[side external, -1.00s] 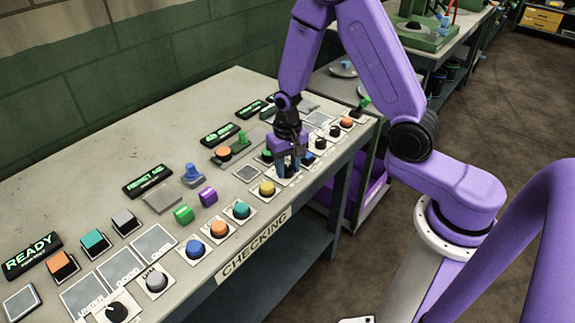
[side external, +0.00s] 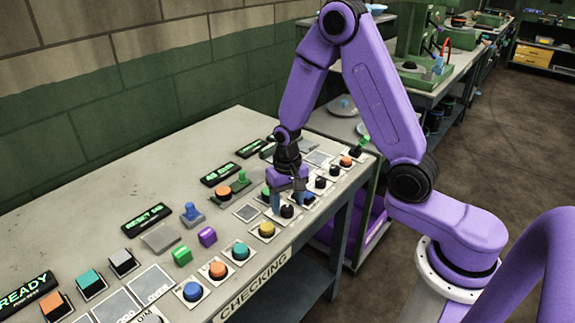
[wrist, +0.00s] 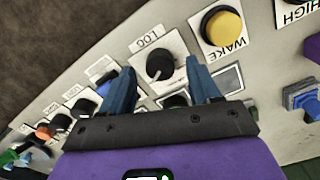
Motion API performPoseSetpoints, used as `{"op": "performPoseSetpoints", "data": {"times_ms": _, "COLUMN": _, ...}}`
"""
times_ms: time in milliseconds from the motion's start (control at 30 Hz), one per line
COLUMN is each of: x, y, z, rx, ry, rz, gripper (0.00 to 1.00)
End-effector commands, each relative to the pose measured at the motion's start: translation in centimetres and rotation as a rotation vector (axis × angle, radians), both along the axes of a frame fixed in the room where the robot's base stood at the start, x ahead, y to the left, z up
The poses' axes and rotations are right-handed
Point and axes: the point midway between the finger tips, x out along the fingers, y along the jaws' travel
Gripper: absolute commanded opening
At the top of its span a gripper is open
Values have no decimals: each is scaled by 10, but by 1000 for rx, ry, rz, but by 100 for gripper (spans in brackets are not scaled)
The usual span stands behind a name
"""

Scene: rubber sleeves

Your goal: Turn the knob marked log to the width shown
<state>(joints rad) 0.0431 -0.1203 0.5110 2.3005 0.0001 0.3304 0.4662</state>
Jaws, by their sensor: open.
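The knob marked LOG (wrist: 160,65) is a round black dial on a white plate with a pointer mark on its face. It also shows in the side external view (side external: 287,211), beside the yellow WAKE button (side external: 266,230). My gripper (wrist: 160,70) is open, its two blue fingers on either side of the knob in the wrist view; I cannot tell whether they touch it. In the side external view my gripper (side external: 289,206) points down at the knob. A small green-lit display (side external: 221,174) stands behind the knobs; its text is too small to read surely.
The bench (side external: 115,185) is crowded with buttons and dark knobs along its front edge. A blue button (side external: 193,291), an orange button (side external: 218,270) and a teal button (side external: 240,251) lie left of WAKE. The back of the bench is clear.

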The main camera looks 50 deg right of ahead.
Motion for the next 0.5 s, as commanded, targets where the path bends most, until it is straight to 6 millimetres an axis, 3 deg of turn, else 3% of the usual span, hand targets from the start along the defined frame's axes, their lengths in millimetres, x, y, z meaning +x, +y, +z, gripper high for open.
{"op": "performPoseSetpoints", "data": {"times_ms": 500, "x": 1, "y": 0, "z": 90, "rx": 1, "ry": -9, "rz": -1, "gripper": 62}}
